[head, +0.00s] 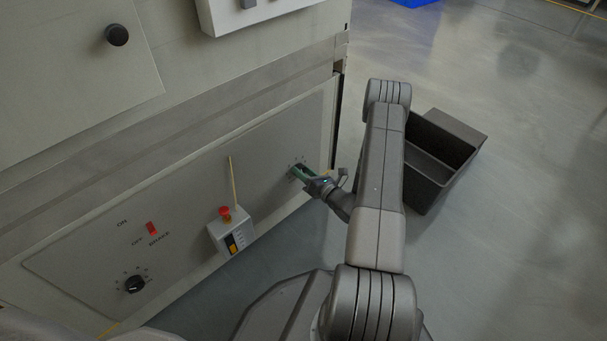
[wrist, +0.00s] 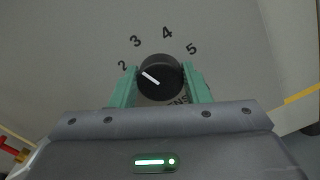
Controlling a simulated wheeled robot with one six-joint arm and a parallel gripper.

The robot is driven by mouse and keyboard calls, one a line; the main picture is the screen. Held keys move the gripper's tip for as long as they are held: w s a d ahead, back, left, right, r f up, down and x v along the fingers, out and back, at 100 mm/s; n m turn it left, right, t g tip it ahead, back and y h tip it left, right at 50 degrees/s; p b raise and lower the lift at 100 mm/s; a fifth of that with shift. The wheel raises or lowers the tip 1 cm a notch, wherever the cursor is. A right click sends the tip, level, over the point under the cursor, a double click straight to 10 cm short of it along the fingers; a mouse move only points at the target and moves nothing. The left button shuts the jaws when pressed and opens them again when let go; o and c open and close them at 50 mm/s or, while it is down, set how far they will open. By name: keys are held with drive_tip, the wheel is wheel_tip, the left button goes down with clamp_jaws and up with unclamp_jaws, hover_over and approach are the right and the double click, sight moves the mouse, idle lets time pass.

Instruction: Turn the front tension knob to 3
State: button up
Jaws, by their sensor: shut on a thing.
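The tension knob (wrist: 160,77) is round and black with a white pointer line, on a grey panel. Numbers 2, 3, 4 and 5 show around it in the wrist view, and part of a label shows below it. The pointer aims up and left, between 2 and 3. My gripper (head: 303,173) is at the right end of the front panel (head: 190,190) in the head view, where it hides most of the knob. Its green fingers are shut on the knob, one at each side, as the wrist view also shows.
Another black knob (head: 135,284) and a red switch (head: 152,229) are on the panel's left part. A control box (head: 232,235) with a red button (head: 225,212) juts out between them and my gripper. A black bin (head: 425,165) stands on the floor at right.

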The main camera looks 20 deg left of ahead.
drive_tip(key=shift+m, duration=1.2)
drive_tip(key=o, duration=1)
drive_tip(key=shift+c, duration=0.2)
drive_tip(key=shift+d, duration=0.1)
drive_tip(key=p+v, duration=0.3)
drive_tip(key=v, duration=1)
drive_tip(key=shift+d, duration=0.25)
drive_tip(key=shift+s+a+f, duration=0.1)
